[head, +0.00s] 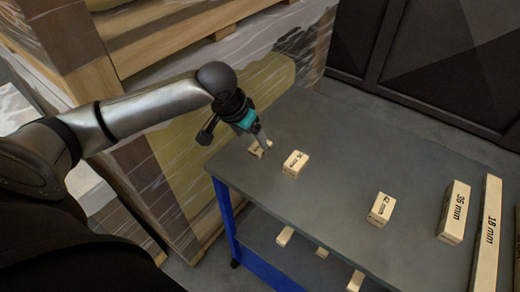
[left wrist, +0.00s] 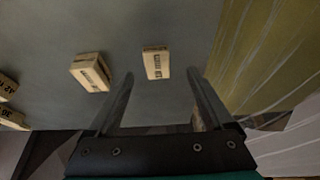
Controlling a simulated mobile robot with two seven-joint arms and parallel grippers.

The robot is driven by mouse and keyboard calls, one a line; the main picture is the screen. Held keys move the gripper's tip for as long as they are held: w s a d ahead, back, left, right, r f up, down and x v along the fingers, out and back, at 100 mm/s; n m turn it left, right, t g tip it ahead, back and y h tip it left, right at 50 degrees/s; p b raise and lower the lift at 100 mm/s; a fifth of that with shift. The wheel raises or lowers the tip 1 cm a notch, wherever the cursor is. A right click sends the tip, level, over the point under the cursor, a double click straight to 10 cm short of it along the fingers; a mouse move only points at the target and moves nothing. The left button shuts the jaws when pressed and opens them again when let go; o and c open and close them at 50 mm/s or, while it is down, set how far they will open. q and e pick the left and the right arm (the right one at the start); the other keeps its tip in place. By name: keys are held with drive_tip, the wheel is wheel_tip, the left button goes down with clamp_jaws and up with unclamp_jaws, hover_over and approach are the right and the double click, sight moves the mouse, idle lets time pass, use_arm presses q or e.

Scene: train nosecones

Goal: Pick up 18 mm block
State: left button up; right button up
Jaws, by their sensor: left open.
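A small wooden block (head: 256,150) lies at the far left end of the grey table, partly hidden by my left gripper (head: 264,142); its label is too small to read. In the left wrist view this block (left wrist: 156,63) appears just ahead of and between the tips of my left gripper (left wrist: 159,76). The fingers are apart and hold nothing. A long wooden block (head: 487,235) marked 18 mm lies at the right of the head view. My right gripper is not in view.
Another small block (head: 294,163) lies close to the right of the gripper and also shows in the left wrist view (left wrist: 90,72). A 42 mm block (head: 381,208) and a 36 mm block (head: 453,211) lie farther right on the table (head: 335,150). Wrapped pallets (head: 172,165) stand beside the left edge.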

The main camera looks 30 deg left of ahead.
sight(259, 147)
use_arm(q)
drive_tip(key=x, duration=0.1)
drive_tip(key=b+x, duration=0.1)
drive_tip(key=x, duration=0.3)
drive_tip(key=shift+w+d+f+b, duration=0.1)
drive_tip(key=shift+w+d+b, duration=0.15)
drive_tip(key=shift+b, duration=0.15)
clamp_jaws()
idle(0.4)
